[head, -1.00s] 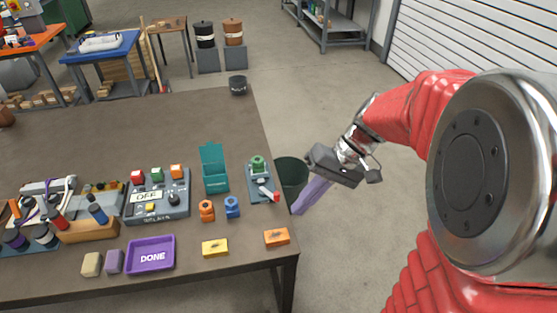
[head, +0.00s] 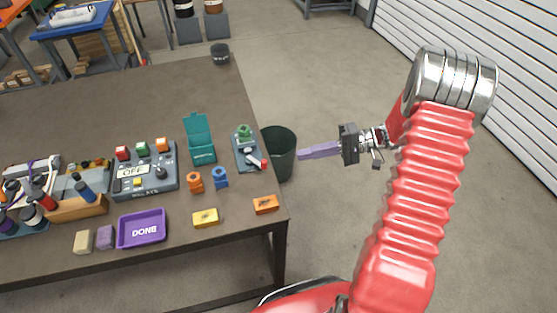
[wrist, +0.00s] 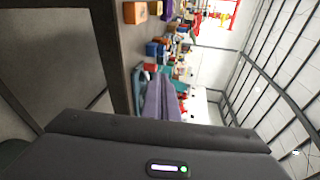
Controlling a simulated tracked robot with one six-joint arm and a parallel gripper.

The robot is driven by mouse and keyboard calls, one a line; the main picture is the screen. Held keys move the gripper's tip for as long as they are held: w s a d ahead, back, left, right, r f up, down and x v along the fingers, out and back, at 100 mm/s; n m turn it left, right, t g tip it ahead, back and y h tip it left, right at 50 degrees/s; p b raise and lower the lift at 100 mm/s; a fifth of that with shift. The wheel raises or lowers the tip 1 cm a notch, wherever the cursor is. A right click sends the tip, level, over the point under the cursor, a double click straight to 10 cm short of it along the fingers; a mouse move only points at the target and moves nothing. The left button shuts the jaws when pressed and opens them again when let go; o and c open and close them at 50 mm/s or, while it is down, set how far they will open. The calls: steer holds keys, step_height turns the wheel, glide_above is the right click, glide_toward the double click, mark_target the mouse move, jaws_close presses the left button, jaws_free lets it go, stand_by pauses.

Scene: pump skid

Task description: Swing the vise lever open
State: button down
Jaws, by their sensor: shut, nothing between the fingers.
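The vise (head: 246,149) stands near the right edge of the table, a grey-teal base with a green part on top. Its lever (head: 256,161) has a red tip and points toward the table's right edge. My gripper (head: 301,154) is to the right of the vise, past the table edge, with its purple fingers pointing left toward it. The fingers are together, with nothing between them, and apart from the lever. In the wrist view the purple fingers (wrist: 160,98) point at the row of table items; the vise is partly hidden behind them.
A dark green bin (head: 284,165) stands on the floor beside the table, below my fingers. A teal open box (head: 201,150), blue and orange clamps, and orange (head: 265,204) and yellow (head: 206,218) blocks lie near the vise. The floor to the right is clear.

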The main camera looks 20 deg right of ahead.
steer(key=w+d+f+m+t+y, duration=0.1)
steer(key=w+d+f+t, duration=0.1)
steer(key=d+f+t, duration=0.1)
steer(key=shift+d+f+y, duration=0.3)
steer(key=shift+d+f, duration=0.55)
steer(key=shift+d, duration=0.35)
glide_toward(256, 160)
steer(key=w+d+r, duration=0.1)
steer(key=r, duration=0.1)
steer(key=shift+s+a, duration=0.25)
steer(key=shift+a, duration=0.4)
steer(key=shift+s+a, duration=0.25)
steer(key=shift+a, duration=0.4)
steer(key=shift+s+a, duration=0.2)
steer(key=shift+a, duration=0.45)
